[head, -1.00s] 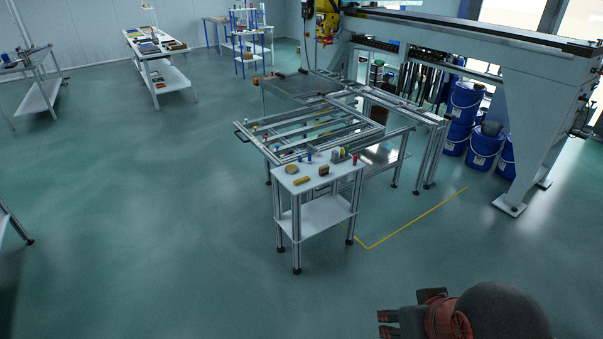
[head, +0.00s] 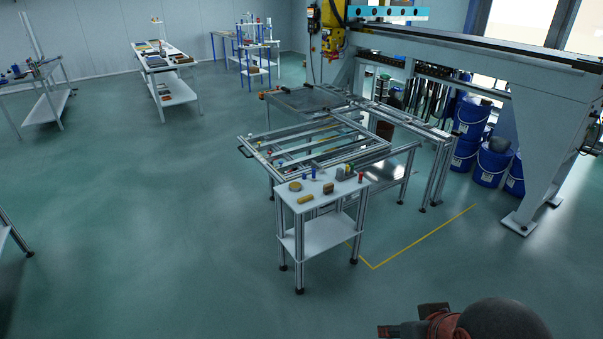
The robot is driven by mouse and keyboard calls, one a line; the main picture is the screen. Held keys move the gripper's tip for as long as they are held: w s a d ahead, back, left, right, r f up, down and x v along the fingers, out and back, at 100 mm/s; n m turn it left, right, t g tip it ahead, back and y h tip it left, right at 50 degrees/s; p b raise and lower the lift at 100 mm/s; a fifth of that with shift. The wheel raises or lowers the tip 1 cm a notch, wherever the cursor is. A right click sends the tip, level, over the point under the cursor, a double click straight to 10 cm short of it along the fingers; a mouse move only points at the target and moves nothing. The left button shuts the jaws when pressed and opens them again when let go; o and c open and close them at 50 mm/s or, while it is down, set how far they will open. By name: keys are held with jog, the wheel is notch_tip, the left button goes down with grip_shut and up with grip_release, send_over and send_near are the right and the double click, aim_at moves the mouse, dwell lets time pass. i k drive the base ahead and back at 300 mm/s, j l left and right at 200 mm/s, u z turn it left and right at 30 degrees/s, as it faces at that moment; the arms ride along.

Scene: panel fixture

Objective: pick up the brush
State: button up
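A small white-topped table (head: 288,200) on metal legs stands near the middle of the head view. On it lie a yellow-tan oblong piece (head: 305,198), a brown block (head: 328,188) and a round tan piece (head: 295,187). They are too small to tell which one is the brush. My gripper (head: 408,323) is at the bottom right edge, partly cut off. It is well apart from the table, nearer to me. Whether its fingers are open or shut does not show clearly.
A metal frame fixture (head: 320,142) stands right behind the small table. A large grey gantry (head: 552,130) and blue drums (head: 491,163) are at the right. A long worktable (head: 160,52) stands at the back left. The green floor in front and left is open.

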aim_at(328, 188)
jog(key=i+l+u, duration=0.1)
jog(key=i+l, duration=0.25)
jog(key=i, duration=0.4)
jog(key=i+l+u, duration=0.15)
jog(key=i+l, duration=0.25)
jog(key=i, duration=0.35)
jog(key=i+l+u, duration=0.1)
jog(key=i+l, duration=0.35)
jog(key=i, duration=0.3)
jog(key=i+l+u, duration=0.1)
jog(key=i+l, duration=0.45)
jog(key=i, duration=0.15)
